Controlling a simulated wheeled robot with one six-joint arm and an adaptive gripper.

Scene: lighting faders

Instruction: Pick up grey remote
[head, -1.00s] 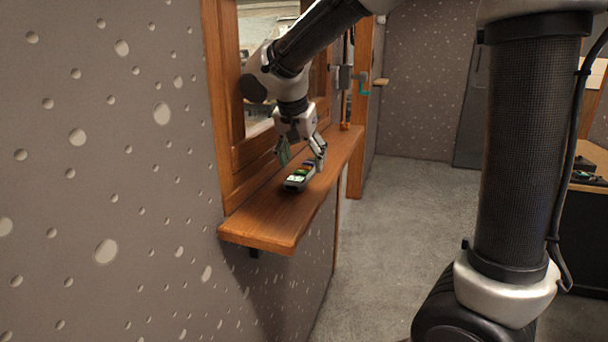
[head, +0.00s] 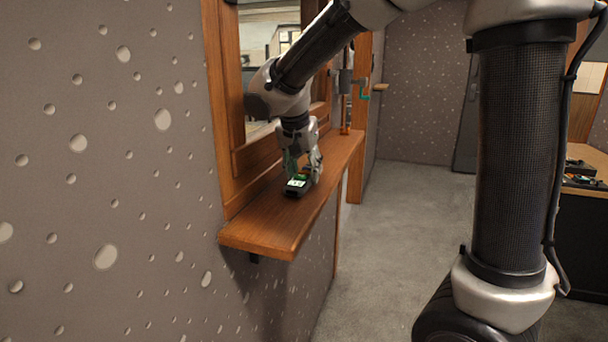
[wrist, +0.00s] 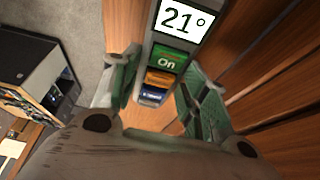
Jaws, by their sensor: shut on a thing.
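The grey remote (head: 297,188) lies on the wooden ledge (head: 265,228) under the window. In the wrist view the remote (wrist: 183,22) has a white screen reading 21°, a green "On" button, and orange and blue buttons below it. My gripper (head: 302,172) reaches down from above and is shut on the remote. In the wrist view its green-padded fingers (wrist: 158,85) stand on either side of the remote. The remote's far end is partly hidden by the gripper in the head view. I cannot tell any gap between the remote and the ledge.
The speckled wall (head: 110,170) and wooden window frame (head: 222,100) border the ledge on the left. The near part of the ledge is bare. A desk (head: 585,200) with dark items stands at the far right, beyond open grey floor (head: 400,230).

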